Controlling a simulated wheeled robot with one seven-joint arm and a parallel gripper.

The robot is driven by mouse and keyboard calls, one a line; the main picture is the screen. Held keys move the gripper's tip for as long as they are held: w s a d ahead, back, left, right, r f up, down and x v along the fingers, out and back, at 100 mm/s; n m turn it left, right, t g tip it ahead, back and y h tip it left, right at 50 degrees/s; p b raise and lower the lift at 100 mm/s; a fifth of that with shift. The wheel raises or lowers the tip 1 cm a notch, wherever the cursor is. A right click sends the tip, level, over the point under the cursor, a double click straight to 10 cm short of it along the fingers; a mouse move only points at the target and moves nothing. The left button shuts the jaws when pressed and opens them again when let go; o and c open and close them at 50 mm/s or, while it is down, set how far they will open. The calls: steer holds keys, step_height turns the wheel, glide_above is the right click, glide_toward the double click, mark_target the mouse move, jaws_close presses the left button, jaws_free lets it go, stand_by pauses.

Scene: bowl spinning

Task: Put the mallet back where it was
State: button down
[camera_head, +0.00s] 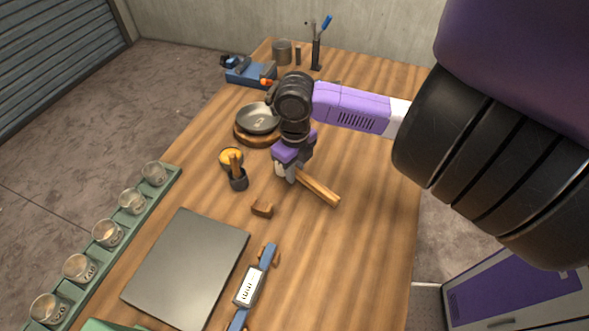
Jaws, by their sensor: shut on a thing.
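The mallet (319,187) shows as a light wooden stick, slanting down to the right from my gripper (287,174). My gripper is shut on it near its upper left end, and the fingers hide that end. The mallet is over the middle of the wooden table; I cannot tell whether it touches the table. A small brown wooden block (262,208) lies just below and left of the gripper. A dark grey bowl (258,118) sits on a round wooden base (243,136) behind and left of the gripper.
A dark cup (238,181) and an orange-topped item (230,156) stand left of the gripper. A grey plate (187,268) and a blue strap device (251,287) lie nearer. Glass jars fill a green rack (92,264) along the left edge. The table's right side is clear.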

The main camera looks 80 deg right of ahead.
steer(key=shift+f, duration=0.15)
steer(key=c, duration=1.8)
jaws_free()
steer(key=o, duration=0.5)
